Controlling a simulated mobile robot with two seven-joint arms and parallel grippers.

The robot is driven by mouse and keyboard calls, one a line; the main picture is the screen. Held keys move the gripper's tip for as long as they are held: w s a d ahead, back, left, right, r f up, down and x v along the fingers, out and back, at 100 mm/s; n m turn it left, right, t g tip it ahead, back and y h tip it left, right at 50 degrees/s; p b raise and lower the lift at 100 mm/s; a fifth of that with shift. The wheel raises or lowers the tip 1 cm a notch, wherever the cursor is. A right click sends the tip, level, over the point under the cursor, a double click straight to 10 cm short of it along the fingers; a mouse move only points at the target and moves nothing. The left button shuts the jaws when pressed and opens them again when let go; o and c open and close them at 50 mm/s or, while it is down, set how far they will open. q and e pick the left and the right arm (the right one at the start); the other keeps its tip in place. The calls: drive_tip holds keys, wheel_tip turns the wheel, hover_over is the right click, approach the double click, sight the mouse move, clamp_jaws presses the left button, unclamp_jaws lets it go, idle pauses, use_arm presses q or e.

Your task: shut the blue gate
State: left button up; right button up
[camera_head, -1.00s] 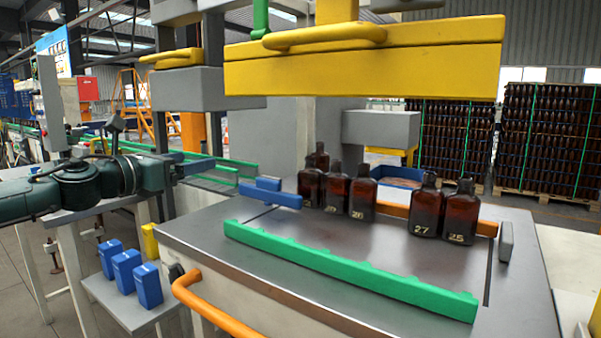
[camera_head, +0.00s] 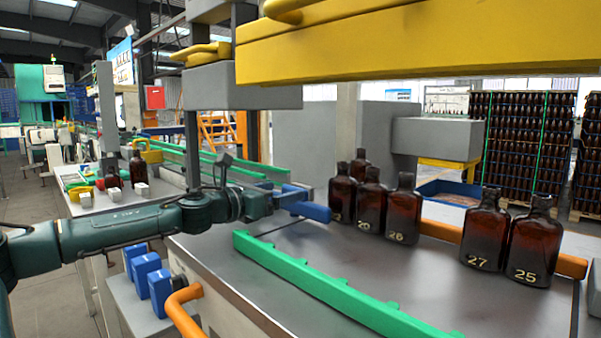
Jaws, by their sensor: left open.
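The blue gate (camera_head: 316,212) is a short blue bar at the far left corner of the grey metal table, just left of the amber bottles (camera_head: 371,205). My left gripper (camera_head: 290,199) reaches in from the left at the end of my dark green arm. Its fingers are open and overlap the left end of the gate in the picture. I cannot tell whether they touch it or stand around it. My right gripper is not in view.
A green notched rail (camera_head: 320,284) crosses the table in front. Bottles 27 (camera_head: 486,237) and 25 (camera_head: 533,248) stand apart at right, before an orange bar (camera_head: 440,230). A yellow beam (camera_head: 420,52) hangs above. Blue blocks (camera_head: 147,268) and an orange handle (camera_head: 179,308) are at lower left.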

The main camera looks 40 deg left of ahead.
sight(291, 188)
use_arm(q)
drive_tip(key=shift+w+d+r+p, duration=0.1)
drive_tip(key=shift+w+r+p, duration=0.1)
drive_tip(key=shift+w+p, duration=0.4)
drive_tip(key=shift+w+r+p, duration=0.2)
drive_tip(key=shift+w+p, duration=0.35)
drive_tip(key=shift+p, duration=0.05)
drive_tip(key=w+p, duration=0.2)
drive_tip(key=w, duration=0.1)
drive_tip(key=shift+w+d+f+p, duration=0.1)
drive_tip(key=shift+f+p, duration=0.05)
drive_tip(key=shift+p, duration=0.2)
drive_tip(key=shift+w+d+f+p, duration=0.1)
drive_tip(key=shift+w+f+p, duration=0.2)
drive_tip(key=shift+w, duration=0.45)
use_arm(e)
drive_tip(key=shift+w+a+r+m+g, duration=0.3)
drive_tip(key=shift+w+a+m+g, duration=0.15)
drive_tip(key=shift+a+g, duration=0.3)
use_arm(q)
drive_tip(key=c, duration=1.1)
